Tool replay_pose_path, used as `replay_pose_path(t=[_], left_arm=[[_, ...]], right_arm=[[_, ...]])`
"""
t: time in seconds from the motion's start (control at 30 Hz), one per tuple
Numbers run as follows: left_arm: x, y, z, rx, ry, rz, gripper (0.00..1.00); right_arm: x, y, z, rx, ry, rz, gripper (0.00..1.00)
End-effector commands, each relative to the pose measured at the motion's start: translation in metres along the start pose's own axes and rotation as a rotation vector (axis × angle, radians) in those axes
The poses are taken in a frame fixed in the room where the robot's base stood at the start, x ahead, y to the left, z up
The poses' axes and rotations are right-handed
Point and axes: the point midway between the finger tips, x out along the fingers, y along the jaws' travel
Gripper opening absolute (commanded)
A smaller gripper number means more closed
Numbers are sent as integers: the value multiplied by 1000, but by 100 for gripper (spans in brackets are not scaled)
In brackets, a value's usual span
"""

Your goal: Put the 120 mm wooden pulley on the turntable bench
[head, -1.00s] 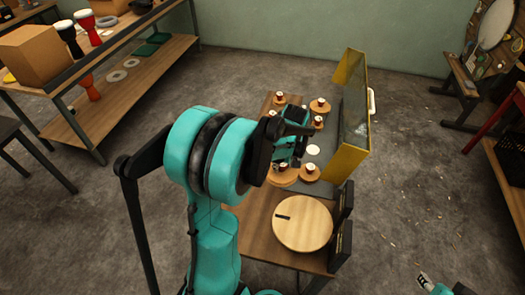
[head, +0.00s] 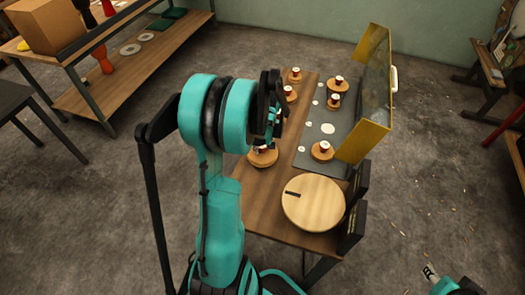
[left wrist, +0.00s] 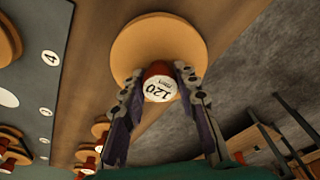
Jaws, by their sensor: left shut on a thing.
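The 120 mm wooden pulley (left wrist: 160,45) is a pale round disc with a red, white-topped knob marked 120. My left gripper (left wrist: 160,84) is shut on that knob, one finger on each side. In the head view the pulley (head: 262,158) shows below my left gripper (head: 271,128), over the bench's left side; I cannot tell whether it touches the wood. The turntable bench (head: 268,215) is a wooden table carrying a large pale round turntable (head: 318,205) at its near end. My right gripper (head: 431,273) shows at the lower right; its jaw opening is unclear.
A dark board (head: 313,133) with white spots lies on the bench, and smaller pulleys (head: 322,150) stand around it. A yellow-framed clear guard (head: 375,95) rises at its right. A shelf with drums (head: 105,60) stands at the back left.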

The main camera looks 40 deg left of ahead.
Motion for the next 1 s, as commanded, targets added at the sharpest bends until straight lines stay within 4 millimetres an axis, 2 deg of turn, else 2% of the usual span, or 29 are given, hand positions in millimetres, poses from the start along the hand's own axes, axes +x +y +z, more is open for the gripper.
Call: replay_pose_path(t=[0.03, 0.1, 0.47, 0.5, 0.57, 0.87, 1.0], left_arm=[[13, 0, 2, 0, 0, 0, 0], [19, 0, 3, 0, 0, 0, 0], [22, 0, 3, 0, 0, 0, 0], [21, 0, 3, 0, 0, 0, 35], [21, 0, 3, 0, 0, 0, 51], [20, 0, 3, 0, 0, 0, 51], [9, 0, 2, 0, 0, 0, 51]], right_arm=[[7, 0, 5, 0, 0, 0, 40], [9, 0, 7, 0, 0, 0, 40], [11, 0, 8, 0, 0, 0, 40], [10, 0, 8, 0, 0, 0, 40], [10, 0, 7, 0, 0, 0, 40], [10, 0, 7, 0, 0, 0, 40], [4, 0, 3, 0, 0, 0, 40]])
